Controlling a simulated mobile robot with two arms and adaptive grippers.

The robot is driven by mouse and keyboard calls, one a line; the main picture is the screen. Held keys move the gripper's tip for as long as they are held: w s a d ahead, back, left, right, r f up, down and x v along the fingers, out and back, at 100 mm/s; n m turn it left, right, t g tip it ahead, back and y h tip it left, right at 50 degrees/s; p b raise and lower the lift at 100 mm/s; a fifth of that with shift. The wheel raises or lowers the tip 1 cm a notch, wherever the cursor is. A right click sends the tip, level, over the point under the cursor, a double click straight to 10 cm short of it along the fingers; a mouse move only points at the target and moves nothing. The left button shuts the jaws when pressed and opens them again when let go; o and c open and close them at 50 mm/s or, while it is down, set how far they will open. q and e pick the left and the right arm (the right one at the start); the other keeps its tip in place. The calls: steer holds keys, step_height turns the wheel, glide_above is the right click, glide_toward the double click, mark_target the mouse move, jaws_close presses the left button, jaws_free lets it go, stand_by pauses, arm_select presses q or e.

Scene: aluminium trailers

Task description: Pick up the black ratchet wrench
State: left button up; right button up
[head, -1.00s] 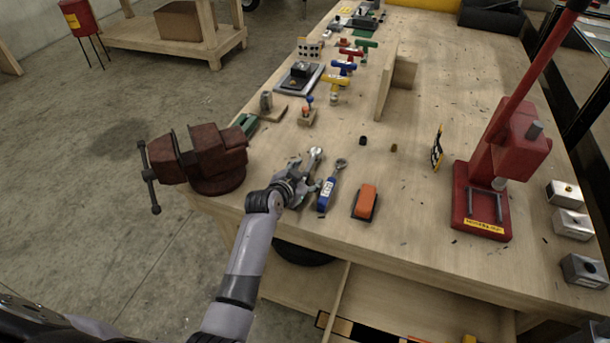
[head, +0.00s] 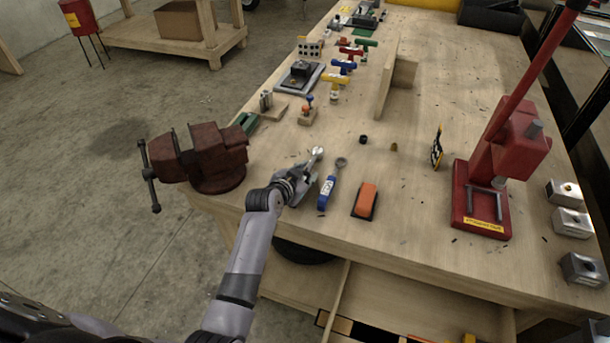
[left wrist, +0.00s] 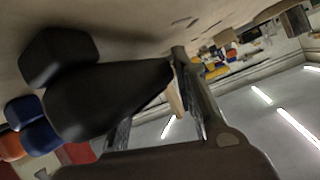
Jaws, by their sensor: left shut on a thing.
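The black ratchet wrench (head: 318,153) lies at the near left part of the wooden bench in the head view. Its silver head sticks out beyond my left gripper (head: 300,181), which hides most of its handle. In the left wrist view its black handle (left wrist: 110,97) fills the left middle, reaching to between the fingers of my left gripper (left wrist: 190,95). The gripper is shut on the handle, low over the bench; I cannot tell whether the wrench is lifted. My right gripper is not in view.
A blue-handled wrench (head: 327,192) lies close to the right, then an orange-and-black block (head: 365,201). A red vise (head: 213,158) stands left at the bench edge. A red press (head: 485,200) stands right. The bench middle is mostly clear.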

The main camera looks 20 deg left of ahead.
mark_target(306, 173)
arm_select(q)
jaws_close()
steer(key=shift+r, duration=0.35)
step_height(306, 173, up, 18)
steer(key=b, duration=0.2)
steer(key=s+r+n+y, duration=0.1)
steer(key=s+r, duration=0.8)
steer(key=s, duration=0.5)
steer(key=shift+d+r+n+y, duration=0.25)
steer(key=shift+n+y, duration=0.15)
